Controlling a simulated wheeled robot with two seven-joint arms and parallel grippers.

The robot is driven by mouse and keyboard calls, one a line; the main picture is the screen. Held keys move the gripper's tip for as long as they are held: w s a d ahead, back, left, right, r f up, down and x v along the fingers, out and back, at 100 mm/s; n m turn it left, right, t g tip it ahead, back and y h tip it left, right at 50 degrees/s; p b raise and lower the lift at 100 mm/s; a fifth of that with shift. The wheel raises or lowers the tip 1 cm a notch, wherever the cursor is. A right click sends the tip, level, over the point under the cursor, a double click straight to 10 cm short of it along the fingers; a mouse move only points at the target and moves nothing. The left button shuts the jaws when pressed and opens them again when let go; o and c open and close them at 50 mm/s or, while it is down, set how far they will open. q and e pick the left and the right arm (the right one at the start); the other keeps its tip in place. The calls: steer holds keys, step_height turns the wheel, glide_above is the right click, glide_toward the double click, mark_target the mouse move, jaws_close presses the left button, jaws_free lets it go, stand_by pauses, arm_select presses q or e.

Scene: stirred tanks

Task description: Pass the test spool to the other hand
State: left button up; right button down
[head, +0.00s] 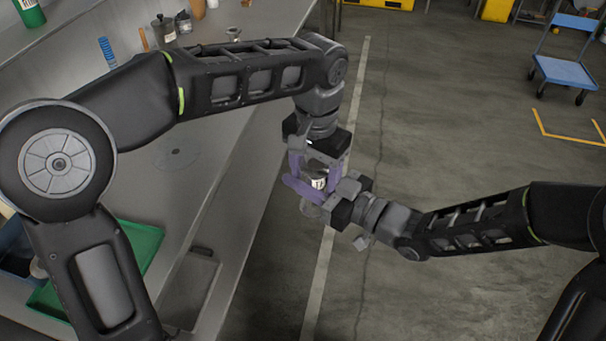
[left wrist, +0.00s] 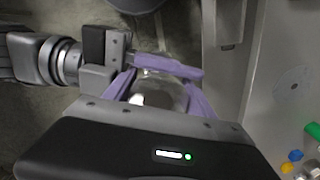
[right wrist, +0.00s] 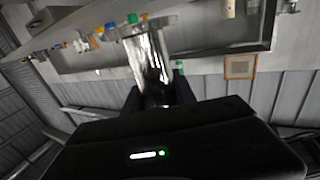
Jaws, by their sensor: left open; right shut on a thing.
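The test spool (head: 318,183), a shiny metal cylinder with a pale label, is held in the air beyond the bench edge. My right gripper (head: 308,192) is shut on it from the right. My left gripper (head: 314,166) reaches down from above, open, with its purple fingers on either side of the spool. In the left wrist view the spool (left wrist: 168,95) lies between the open left fingers, and a right finger crosses beyond it. In the right wrist view the spool (right wrist: 149,58) stands out from the dark fingers. The fingers partly hide it; left finger contact cannot be told.
The grey bench (head: 215,170) runs along the left, with a green tray (head: 138,245) at lower left and a blue spring-like item (head: 107,52) and several containers at the back. A blue cart (head: 563,72) stands at the far right. The floor below the grippers is clear.

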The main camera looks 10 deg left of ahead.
arm_select(q)
steer(key=shift+s+d, duration=0.15)
steer(key=shift+d, duration=0.15)
arm_select(e)
steer(key=shift+a+r, duration=0.1)
